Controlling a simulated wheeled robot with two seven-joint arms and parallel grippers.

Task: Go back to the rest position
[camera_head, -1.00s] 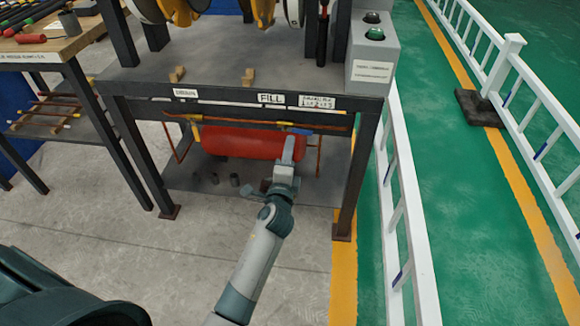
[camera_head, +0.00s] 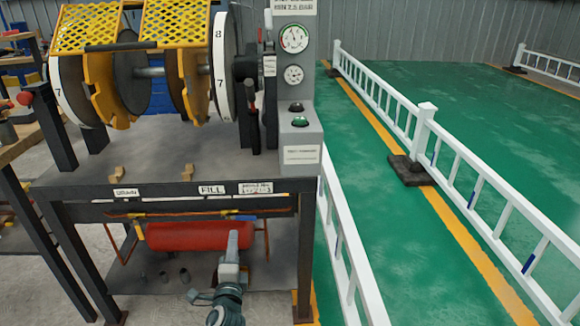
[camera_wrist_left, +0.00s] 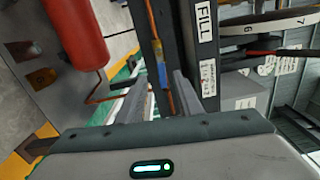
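My left gripper (camera_head: 233,238) is low at the front of the dark metal bench (camera_head: 90,165), in front of the red tank (camera_head: 185,237) on its lower shelf. In the left wrist view its two fingers (camera_wrist_left: 160,98) stand apart with nothing held between them. A thin copper pipe with a blue-and-yellow valve handle (camera_wrist_left: 162,75) shows beyond the gap. In the head view the blue handle (camera_head: 243,217) is just above the fingertips. My right gripper is in neither view.
Reels with yellow guards (camera_head: 190,22) and a grey gauge box (camera_head: 295,90) stand on the bench. A white railing (camera_head: 345,255) runs close along its right side. A wooden table (camera_head: 15,140) is at the left. Open green floor (camera_head: 400,260) lies right.

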